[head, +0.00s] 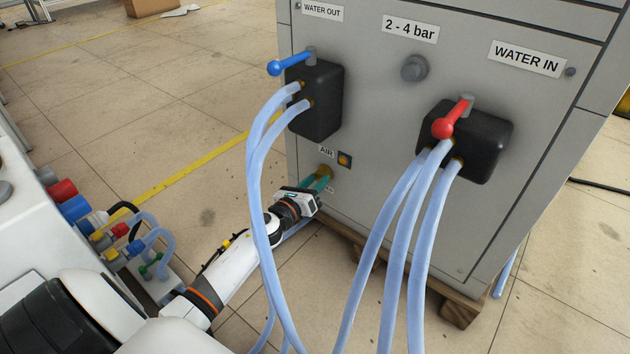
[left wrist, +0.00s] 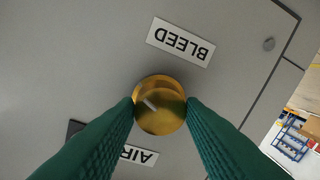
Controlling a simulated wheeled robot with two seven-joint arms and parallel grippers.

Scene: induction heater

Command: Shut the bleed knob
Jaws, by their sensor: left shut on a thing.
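The bleed knob (left wrist: 158,104) is a round brass-coloured knob with a pale mark on its face, on the grey cabinet panel between the BLEED label (left wrist: 180,41) and the AIR label (left wrist: 139,155). In the head view a small part of the knob (head: 325,170) shows low on the cabinet, beyond my left gripper (head: 317,183). In the left wrist view the green fingers of my left gripper (left wrist: 161,106) are shut on the knob, one on each side. My right gripper is in neither view.
Pale blue hoses (head: 258,190) hang from the left black block (head: 322,105), in front of my left arm. More hoses drop from the right block (head: 485,135). A blue lever (head: 288,65) and a red lever (head: 454,118) stick out above. A unit with coloured couplings (head: 75,208) stands at left.

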